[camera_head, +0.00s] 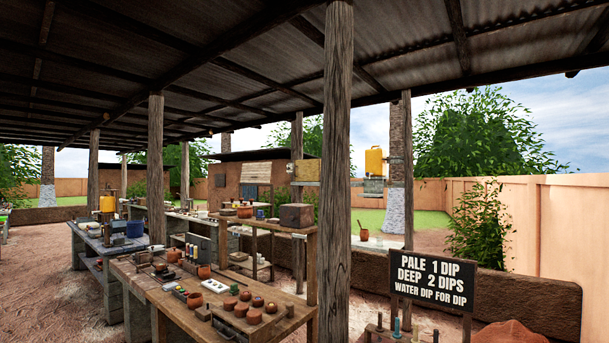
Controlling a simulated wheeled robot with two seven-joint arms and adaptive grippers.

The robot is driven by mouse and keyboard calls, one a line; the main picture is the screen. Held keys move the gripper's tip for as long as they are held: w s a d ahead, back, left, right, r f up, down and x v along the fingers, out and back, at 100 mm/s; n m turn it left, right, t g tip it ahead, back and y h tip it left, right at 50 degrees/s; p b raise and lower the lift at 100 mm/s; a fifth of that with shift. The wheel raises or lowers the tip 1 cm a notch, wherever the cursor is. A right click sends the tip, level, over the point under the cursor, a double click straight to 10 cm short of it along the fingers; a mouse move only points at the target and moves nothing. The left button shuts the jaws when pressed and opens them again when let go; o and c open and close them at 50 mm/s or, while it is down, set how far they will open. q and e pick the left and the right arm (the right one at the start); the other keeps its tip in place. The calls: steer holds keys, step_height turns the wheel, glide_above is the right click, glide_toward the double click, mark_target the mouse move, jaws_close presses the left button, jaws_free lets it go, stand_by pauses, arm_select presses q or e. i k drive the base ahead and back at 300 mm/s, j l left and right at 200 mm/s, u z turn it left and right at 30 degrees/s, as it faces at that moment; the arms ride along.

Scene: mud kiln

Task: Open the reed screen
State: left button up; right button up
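A pale tan panel with fine lines (256,172) hangs on the front of a brown mud-walled hut (226,187) in the middle distance. It looks like the reed screen, but it is too small to tell for sure. A darker patch shows just below it. Whether it is open or shut cannot be told. Wooden posts and a workbench stand between me and the hut. Neither of my grippers is in view.
A thick wooden post (335,200) stands close in front. A workbench (150,283) with clay pots fills the lower left, with a wooden shelf (270,223) behind it. A black sign (433,279) and low mud wall (520,295) are right. Bare ground (35,270) lies left.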

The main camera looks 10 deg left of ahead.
mark_target(303, 169)
steer(key=u, duration=1.5)
steer(key=i+l+u, duration=0.15)
steer(key=i+u, duration=0.2)
steer(key=i, duration=0.95)
steer(key=i+u, duration=0.1)
steer(key=i, duration=2.3)
